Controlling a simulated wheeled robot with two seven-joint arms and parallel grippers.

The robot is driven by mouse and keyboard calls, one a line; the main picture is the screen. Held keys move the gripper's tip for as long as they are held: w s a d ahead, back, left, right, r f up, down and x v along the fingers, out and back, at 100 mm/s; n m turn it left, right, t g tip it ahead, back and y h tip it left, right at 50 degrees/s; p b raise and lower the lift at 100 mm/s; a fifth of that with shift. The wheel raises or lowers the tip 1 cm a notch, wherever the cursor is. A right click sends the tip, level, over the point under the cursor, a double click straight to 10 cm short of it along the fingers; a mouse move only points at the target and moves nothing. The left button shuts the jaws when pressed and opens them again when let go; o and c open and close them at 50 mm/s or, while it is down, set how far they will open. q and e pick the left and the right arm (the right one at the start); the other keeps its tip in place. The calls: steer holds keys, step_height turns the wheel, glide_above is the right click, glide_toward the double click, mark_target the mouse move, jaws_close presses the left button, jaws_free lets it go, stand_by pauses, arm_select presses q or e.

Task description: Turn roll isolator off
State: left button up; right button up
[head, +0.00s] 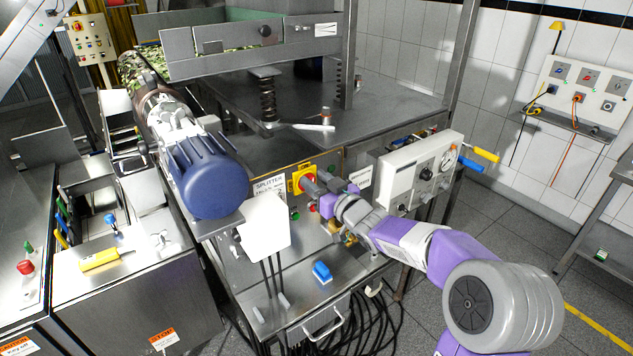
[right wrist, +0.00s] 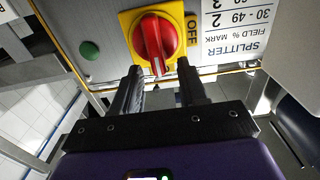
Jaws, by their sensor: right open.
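A red rotary isolator knob (right wrist: 155,42) sits on a yellow plate (right wrist: 128,22) in the right wrist view. The word OFF is on the plate's right side there. The knob's white mark is at its lower end, towards my fingers, not towards OFF. In the head view the yellow plate (head: 297,176) and red knob (head: 308,182) are on the machine's front panel. My right gripper (right wrist: 160,76) is open, its fingertips close to the knob's lower end, one to either side; contact cannot be told. In the head view my right gripper (head: 318,187) partly covers the panel. My left gripper is not in view.
A SPLITTER label (right wrist: 237,38) is beside the plate, and a green button (right wrist: 90,49) on the other side. A white gauge box (head: 415,172) stands right of my gripper. A blue motor (head: 207,175) and white panel (head: 264,228) are left.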

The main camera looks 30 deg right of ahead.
steer(key=shift+c, duration=0.4)
jaws_close()
steer(key=shift+a+f+n+b, duration=0.15)
steer(key=shift+a+n+b, duration=0.05)
steer(key=shift+n+b, duration=0.8)
steer(key=n+b, duration=0.3)
steer(key=a+f+n+b, duration=0.1)
steer(key=n+b, duration=0.3)
steer(key=a+n+b, duration=0.1)
steer(key=n+b, duration=0.2)
steer(key=n, duration=0.1)
steer(key=shift+f+b, duration=0.3)
steer(key=shift+f, duration=0.05)
steer(key=n+b, duration=0.1)
steer(key=n, duration=0.1)
steer(key=n+b, duration=0.1)
steer(key=n, duration=0.2)
steer(key=shift+s+a+f+b, duration=0.1)
steer(key=shift+a+f+b, duration=0.1)
steer(key=shift+f+b, duration=0.2)
